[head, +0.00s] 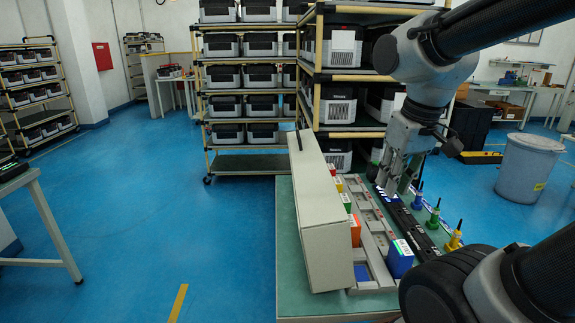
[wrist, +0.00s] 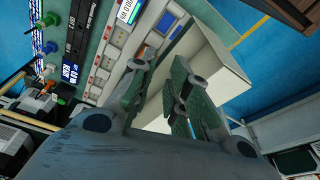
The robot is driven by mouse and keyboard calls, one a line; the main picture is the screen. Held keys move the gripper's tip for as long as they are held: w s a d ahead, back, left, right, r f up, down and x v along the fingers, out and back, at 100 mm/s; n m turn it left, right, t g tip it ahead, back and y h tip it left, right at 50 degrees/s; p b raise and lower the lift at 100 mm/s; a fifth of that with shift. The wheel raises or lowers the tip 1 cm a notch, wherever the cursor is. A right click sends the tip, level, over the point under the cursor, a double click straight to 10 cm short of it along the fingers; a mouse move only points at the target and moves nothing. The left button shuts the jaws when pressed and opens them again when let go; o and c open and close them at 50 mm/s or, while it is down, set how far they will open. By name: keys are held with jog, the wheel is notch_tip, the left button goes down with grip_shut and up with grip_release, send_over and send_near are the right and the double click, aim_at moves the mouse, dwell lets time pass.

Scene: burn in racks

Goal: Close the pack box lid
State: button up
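A long cream box (head: 328,255), which I take as the pack box, stands along the left side of the green-topped table. Its long, slanted top panel and near end face show in the head view. It also shows in the wrist view (wrist: 217,65), to the right of the fingers. I cannot tell clearly how far its lid stands open. My gripper (head: 396,188) points down over the table, right of the box and apart from it in the head view. Its two fingers (wrist: 160,70) are apart in the wrist view, with nothing between them.
Several upright colored tools, one yellow (head: 454,240), stand at right. Loaded racks (head: 245,90) stand behind.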

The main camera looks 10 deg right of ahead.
jog(key=w+a+n, duration=0.1)
jog(key=w+a, duration=0.1)
jog(key=w, duration=0.1)
jog(key=w+a+n+g, duration=0.1)
jog(key=w+a, duration=0.1)
jog(key=w, duration=0.2)
jog(key=w+a+n, duration=0.1)
jog(key=w+a, duration=0.1)
jog(key=w, duration=0.1)
jog(key=shift+w+a+g, duration=0.25)
jog(key=shift+a+g, duration=0.05)
jog(key=shift+a, duration=0.1)
grip_shut()
jog(key=w+a+r+n+y, duration=0.1)
jog(key=w+a+r+n, duration=0.1)
jog(key=w+a+n, duration=0.95)
jog(key=w+d+f, duration=0.1)
jog(key=w+f, duration=0.2)
jog(key=f, duration=0.5)
jog(key=shift+f+g, duration=0.3)
jog(key=shift+f, duration=0.05)
jog(key=shift+d+y, duration=0.1)
jog(key=shift+y, duration=0.2)
